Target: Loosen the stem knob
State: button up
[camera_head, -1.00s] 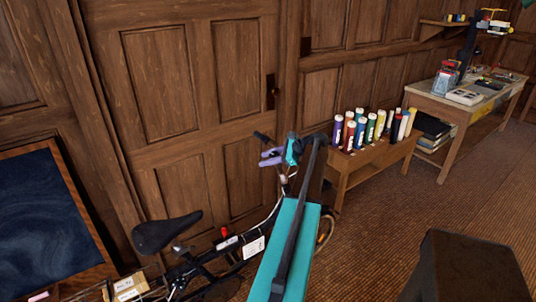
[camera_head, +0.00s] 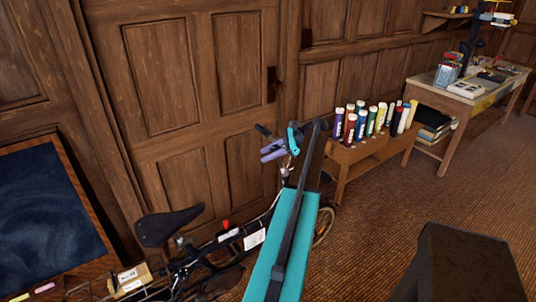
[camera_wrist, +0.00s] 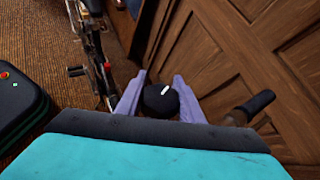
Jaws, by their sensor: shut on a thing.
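The stem knob (camera_wrist: 160,98) is round and black with a white mark on top. It sits between the two lilac fingers of my gripper (camera_wrist: 158,99) in the wrist view. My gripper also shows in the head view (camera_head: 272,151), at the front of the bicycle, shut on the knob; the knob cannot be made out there. The bicycle (camera_head: 228,238) is black and stands along the wood-panelled wall, its saddle (camera_head: 170,225) to the left. A black handlebar grip (camera_wrist: 250,107) lies to the right of my gripper in the wrist view.
The panelled wall (camera_head: 160,75) is close behind the bicycle. A wooden bench (camera_head: 365,150) with several coloured tubes stands to the right, and a table (camera_head: 430,90) is farther back. A dark board (camera_head: 45,220) is at the left. Brown floor (camera_head: 400,200) is open at the right.

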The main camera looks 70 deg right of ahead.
jog(key=o, duration=1.1)
jog(key=shift+c, duration=0.2)
jog(key=shift+r, duration=0.1)
jog(key=b+v, duration=0.3)
jog(key=v, duration=1)
jog(key=shift+s+d+r, duration=0.2)
jog(key=shift+s, duration=0.1)
